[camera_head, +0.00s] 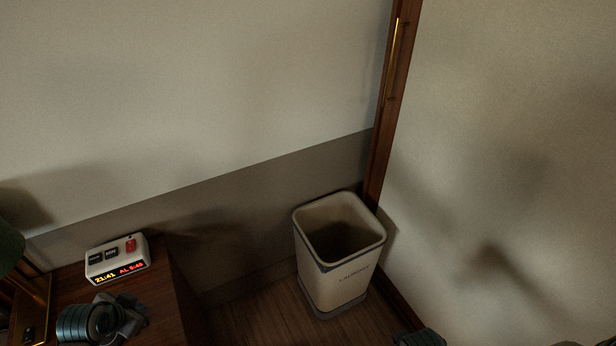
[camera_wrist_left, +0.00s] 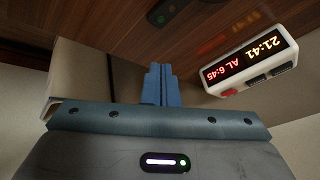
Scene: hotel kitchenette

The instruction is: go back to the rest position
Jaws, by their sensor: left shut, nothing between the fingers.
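My left gripper (camera_head: 122,318) is low at the left in the head view, over the dark wooden nightstand and in front of the alarm clock. In the left wrist view its two blue-grey fingers (camera_wrist_left: 160,85) are together, with nothing between them. A small dark ribbed piece at the bottom edge of the head view, right of centre, looks like part of my right arm. My right gripper itself is out of view.
A white alarm clock (camera_head: 118,260) stands on the nightstand (camera_head: 160,290), close to my left gripper; it also shows in the wrist view (camera_wrist_left: 252,64). An open beige laundry bin (camera_head: 338,270) stands on the floor in the corner. Walls close off the back and right.

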